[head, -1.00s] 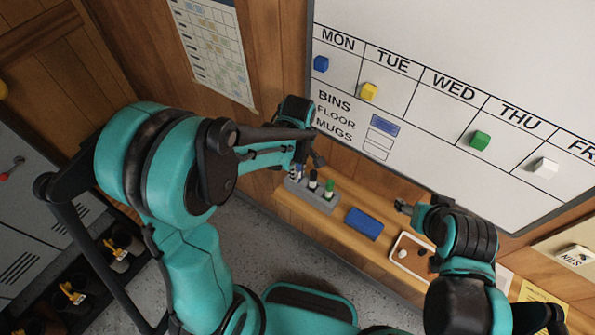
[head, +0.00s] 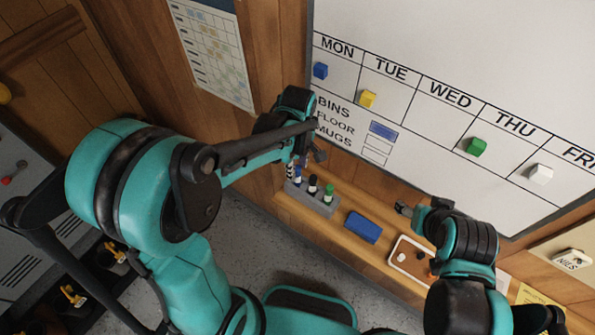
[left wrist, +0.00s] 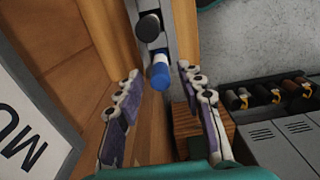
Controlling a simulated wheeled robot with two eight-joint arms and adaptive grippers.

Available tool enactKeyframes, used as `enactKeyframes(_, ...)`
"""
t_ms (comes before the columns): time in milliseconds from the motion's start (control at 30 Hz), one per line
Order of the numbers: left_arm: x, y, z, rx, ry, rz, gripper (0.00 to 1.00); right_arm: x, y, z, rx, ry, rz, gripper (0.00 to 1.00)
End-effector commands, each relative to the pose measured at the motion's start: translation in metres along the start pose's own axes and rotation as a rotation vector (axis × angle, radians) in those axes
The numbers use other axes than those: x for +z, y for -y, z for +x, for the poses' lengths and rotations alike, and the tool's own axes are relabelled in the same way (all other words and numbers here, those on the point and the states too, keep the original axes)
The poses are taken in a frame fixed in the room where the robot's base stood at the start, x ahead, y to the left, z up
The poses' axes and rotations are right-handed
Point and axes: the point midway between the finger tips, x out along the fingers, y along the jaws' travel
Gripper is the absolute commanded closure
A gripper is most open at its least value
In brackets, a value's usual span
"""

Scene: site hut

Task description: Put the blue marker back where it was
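The blue marker (left wrist: 160,73) stands upright at the near end of the grey marker holder (left wrist: 181,45) in the left wrist view, its blue end toward the camera. The holder (head: 318,205) sits on the wooden ledge under the whiteboard in the head view, with a black marker (head: 312,185) and a green marker (head: 328,191) in it. My left gripper (left wrist: 163,98) is open, its pale, purple-padded fingers on either side of the blue marker, apart from it. My right gripper (head: 403,208) hangs by the ledge farther right; its fingers are too small to read.
A blue eraser (head: 363,227) and a white-rimmed tray (head: 392,258) with small pieces lie on the ledge (head: 345,201). The whiteboard (head: 440,60) with coloured magnets rises behind.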

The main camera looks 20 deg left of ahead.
Motion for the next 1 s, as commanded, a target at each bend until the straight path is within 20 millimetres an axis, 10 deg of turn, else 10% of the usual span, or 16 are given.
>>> enactKeyframes(533, -0.001, 0.008, -0.082, 0.032, -0.009, 0.064, 0.62, -0.010, 0.000, -0.015, 0.000, 0.000, 0.000, 0.39)
enactKeyframes(1000, -0.009, 0.097, -0.117, 0.356, -0.372, 0.947, 0.62, -0.010, 0.000, -0.014, 0.000, 0.000, 0.000, 0.39)
